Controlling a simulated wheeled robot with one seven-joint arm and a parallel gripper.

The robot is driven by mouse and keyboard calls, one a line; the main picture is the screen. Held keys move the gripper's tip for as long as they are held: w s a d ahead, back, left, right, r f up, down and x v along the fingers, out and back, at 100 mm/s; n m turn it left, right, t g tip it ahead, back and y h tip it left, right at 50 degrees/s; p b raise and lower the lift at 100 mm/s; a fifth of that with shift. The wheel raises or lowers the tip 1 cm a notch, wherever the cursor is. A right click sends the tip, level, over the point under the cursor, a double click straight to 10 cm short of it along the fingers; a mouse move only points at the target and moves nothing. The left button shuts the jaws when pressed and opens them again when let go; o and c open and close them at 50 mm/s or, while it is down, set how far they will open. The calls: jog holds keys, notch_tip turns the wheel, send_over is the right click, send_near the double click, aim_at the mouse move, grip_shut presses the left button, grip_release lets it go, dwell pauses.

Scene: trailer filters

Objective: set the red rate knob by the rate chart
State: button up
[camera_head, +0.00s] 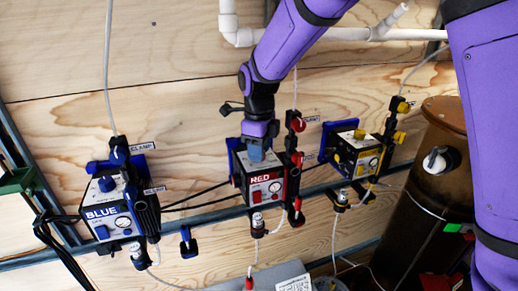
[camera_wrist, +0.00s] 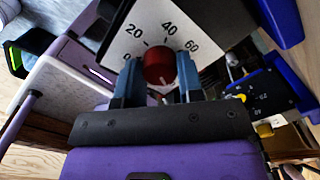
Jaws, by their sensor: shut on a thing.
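The red rate knob (camera_wrist: 159,67) shows in the wrist view on a white dial face (camera_wrist: 128,39) with the numbers 0, 20, 40 and 60. My gripper (camera_wrist: 160,82) is shut on the knob, one blue-grey finger on each side. In the head view my gripper (camera_head: 260,150) reaches down onto the top of the box marked RED (camera_head: 264,187), hiding the knob there. The knob's pointer mark cannot be made out. A white paper (camera_head: 296,283) with small print lies at the bottom; I cannot tell whether it is the rate chart.
A box marked BLUE (camera_head: 108,213) hangs to the left and a yellow-trimmed box (camera_head: 357,155) to the right. Hoses and black cables run between them. A brown tank (camera_head: 425,190) stands at the right, and white pipes (camera_head: 345,34) cross above.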

jog(key=o, duration=0.9)
notch_tip(320, 180, up, 11)
jog(key=shift+f, duration=0.1)
